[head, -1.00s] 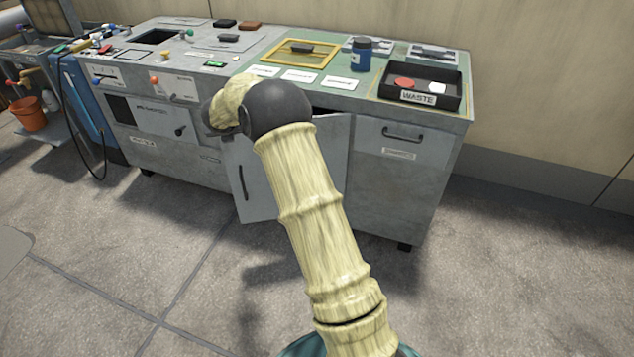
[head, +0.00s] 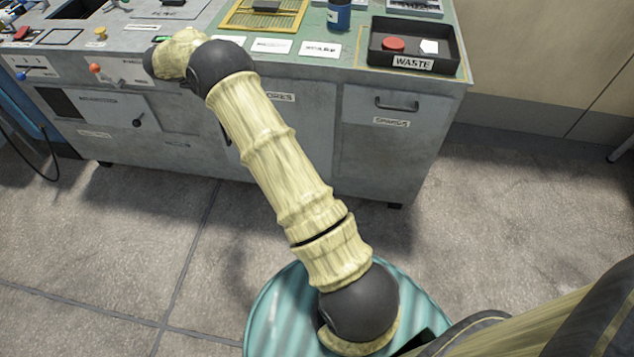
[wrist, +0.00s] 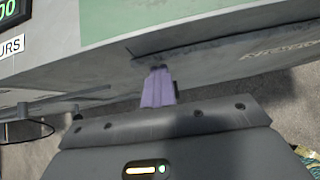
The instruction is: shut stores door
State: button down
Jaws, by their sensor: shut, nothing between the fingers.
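The grey stores door (head: 314,130) is in the front of the workbench in the head view, with part of a label showing beside my arm. What I see of it looks flush with the cabinet front, with no open gap. My arm hides much of it; its dark handle (head: 226,134) just shows to the left of the arm. In the wrist view, my gripper (wrist: 158,72) has its purple fingers together and empty, close to the grey bench front. I cannot tell whether they touch it. The gripper is hidden behind my arm in the head view.
A waste tray (head: 413,62) and a blue bottle (head: 339,14) stand on the bench top. Knobs and a small handle (head: 138,119) stick out at the left. The floor (head: 120,240) in front is clear.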

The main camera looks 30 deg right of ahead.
jog(key=shift+w+d+r, duration=0.2)
jog(key=shift+d+r, duration=0.2)
jog(key=shift+d, duration=0.3)
jog(key=shift+a, duration=0.1)
jog(key=s+a+r, duration=0.6)
jog(key=s+a, duration=0.2)
jog(key=shift+s+a+p, duration=0.15)
jog(key=shift+a+p, duration=0.2)
jog(key=shift+a, duration=0.05)
